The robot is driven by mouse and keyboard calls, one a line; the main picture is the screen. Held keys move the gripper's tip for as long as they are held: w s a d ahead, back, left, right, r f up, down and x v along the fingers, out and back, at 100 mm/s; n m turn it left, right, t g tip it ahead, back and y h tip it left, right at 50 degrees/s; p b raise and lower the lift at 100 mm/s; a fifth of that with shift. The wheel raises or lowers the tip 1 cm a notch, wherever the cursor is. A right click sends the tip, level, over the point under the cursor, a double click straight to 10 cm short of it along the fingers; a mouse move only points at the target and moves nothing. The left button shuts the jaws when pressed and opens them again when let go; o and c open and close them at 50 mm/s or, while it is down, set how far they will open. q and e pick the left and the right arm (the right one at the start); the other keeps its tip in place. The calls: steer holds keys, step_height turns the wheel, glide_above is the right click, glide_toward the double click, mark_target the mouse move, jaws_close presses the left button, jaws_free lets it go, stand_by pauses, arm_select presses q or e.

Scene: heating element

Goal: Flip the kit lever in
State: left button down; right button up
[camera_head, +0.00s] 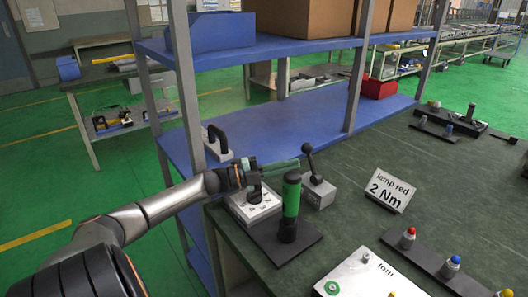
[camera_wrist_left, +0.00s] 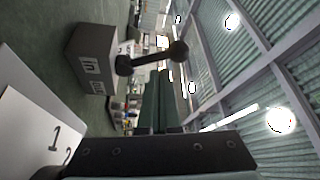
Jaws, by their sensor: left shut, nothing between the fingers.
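The lever unit is a small grey box (camera_head: 319,193) on the green bench, with a black lever and ball knob (camera_head: 307,149) standing up from it. In the left wrist view the box (camera_wrist_left: 92,58) carries a partly readable label, and the dark ball knob (camera_wrist_left: 178,50) shows just beyond the fingers. My left gripper (camera_head: 296,164) reaches in from the left, its greenish fingers shut and empty. The fingertips are close to the lever on its left side; I cannot tell whether they touch it. My right gripper is not in view.
A green cylindrical tool (camera_head: 291,197) stands on a black base just in front of the fingers. A white numbered plate (camera_head: 258,207) lies left of it. A "lamp red 2 Nm" sign (camera_head: 388,189) stands at right. Blue shelves (camera_head: 270,119) rise behind the bench.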

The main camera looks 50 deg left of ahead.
arm_select(q)
steer(key=v, duration=0.7)
steer(key=shift+s+p, duration=0.25)
steer(key=shift+p, duration=0.05)
stand_by(0.3)
